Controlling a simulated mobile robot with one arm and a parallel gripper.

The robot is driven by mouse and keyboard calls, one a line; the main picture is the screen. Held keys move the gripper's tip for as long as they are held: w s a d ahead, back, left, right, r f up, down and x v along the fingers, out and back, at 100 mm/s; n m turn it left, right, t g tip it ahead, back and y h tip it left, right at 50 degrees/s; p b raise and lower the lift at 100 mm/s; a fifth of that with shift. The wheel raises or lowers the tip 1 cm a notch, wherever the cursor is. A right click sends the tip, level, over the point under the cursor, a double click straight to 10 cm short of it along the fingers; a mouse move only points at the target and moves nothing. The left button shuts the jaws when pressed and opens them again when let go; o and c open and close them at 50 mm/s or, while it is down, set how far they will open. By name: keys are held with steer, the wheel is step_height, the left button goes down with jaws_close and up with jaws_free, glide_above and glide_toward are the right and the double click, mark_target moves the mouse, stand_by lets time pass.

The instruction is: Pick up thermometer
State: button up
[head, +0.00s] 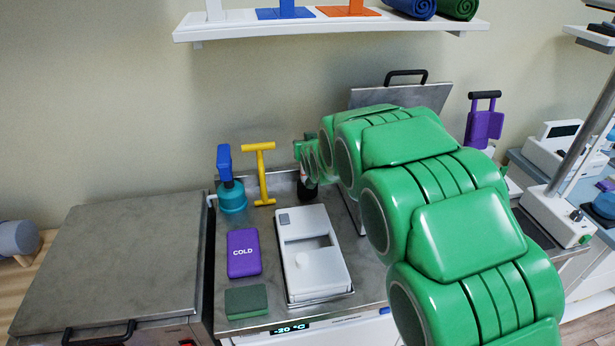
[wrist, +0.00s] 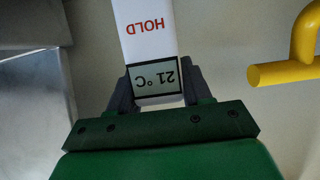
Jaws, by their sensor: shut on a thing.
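The thermometer (wrist: 148,35) is white with a grey display reading 21 °C and the red word HOLD, both upside down in the wrist view. My gripper (wrist: 155,85) is shut on it, with a dark finger on each side of the display end. The far end of the thermometer runs out of the wrist view. In the head view my green arm reaches over the counter towards the wall, and my gripper (head: 307,160) is small there. The thermometer cannot be made out in that view.
A yellow T-handled tool (head: 262,175) stands close left of my gripper, beside a teal and blue tool (head: 230,190). A purple COLD pack (head: 243,253), a green block (head: 246,301) and a white device (head: 322,277) lie on the counter. A shelf (head: 330,25) hangs above.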

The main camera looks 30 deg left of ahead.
jaws_close()
steer(key=shift+r, duration=0.1)
